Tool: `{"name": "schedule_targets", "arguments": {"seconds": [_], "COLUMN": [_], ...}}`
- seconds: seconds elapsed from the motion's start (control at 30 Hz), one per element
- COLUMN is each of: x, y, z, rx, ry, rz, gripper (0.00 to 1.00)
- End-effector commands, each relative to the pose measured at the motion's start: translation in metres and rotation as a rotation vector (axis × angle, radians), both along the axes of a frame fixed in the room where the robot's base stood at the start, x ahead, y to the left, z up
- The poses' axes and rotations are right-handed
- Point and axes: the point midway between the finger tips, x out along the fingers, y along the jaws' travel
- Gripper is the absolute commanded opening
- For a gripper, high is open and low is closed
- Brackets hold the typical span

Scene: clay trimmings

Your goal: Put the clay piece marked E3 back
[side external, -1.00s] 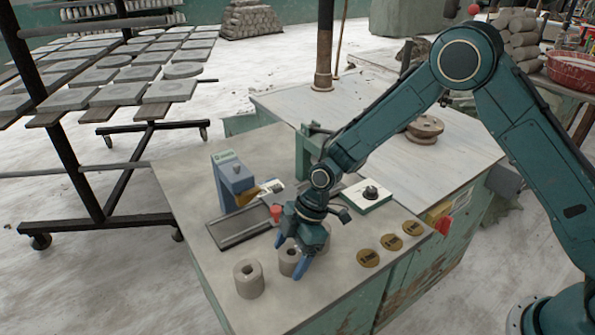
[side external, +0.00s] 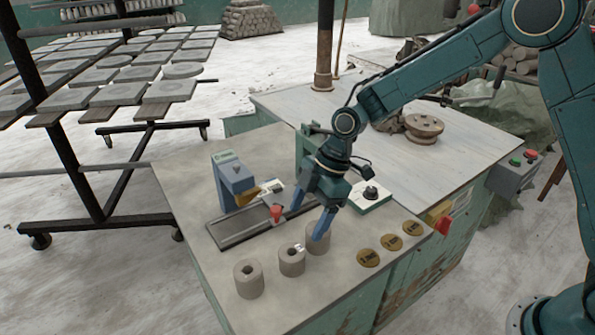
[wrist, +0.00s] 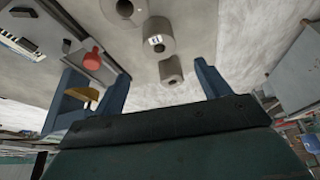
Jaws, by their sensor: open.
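Three grey hollow clay cylinders stand upright in a row on the bench: a front one (side external: 249,281), a middle one (side external: 291,264) and a back one (side external: 316,243). The middle one carries a small white label, also visible in the wrist view (wrist: 156,47); its writing is too small to read. No label shows on the other two. My gripper (side external: 308,222) is open, its fingers pointing down near the back cylinder. One finger partly covers that cylinder in the side view.
Three round brass-coloured discs (side external: 391,242) with unreadable marks lie right of the cylinders. A blue device (side external: 234,180) and a grey rail (side external: 238,230) with a red knob (side external: 276,212) stand left of my gripper.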

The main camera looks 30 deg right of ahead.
Motion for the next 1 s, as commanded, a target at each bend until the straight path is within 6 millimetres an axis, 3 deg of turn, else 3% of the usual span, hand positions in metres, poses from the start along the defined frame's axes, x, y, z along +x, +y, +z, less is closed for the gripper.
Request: {"name": "schedule_targets", "arguments": {"seconds": [0.63,0.77,1.0], "x": [-0.001,-0.005,-0.024], "y": [-0.003,-0.010,-0.037], "z": [0.006,0.021,0.068], "rx": [-0.004,-0.013,-0.041], "ry": [-0.002,-0.007,-0.018], "rz": [-0.016,-0.061,-0.222], "gripper": [0.76,0.76,0.76]}}
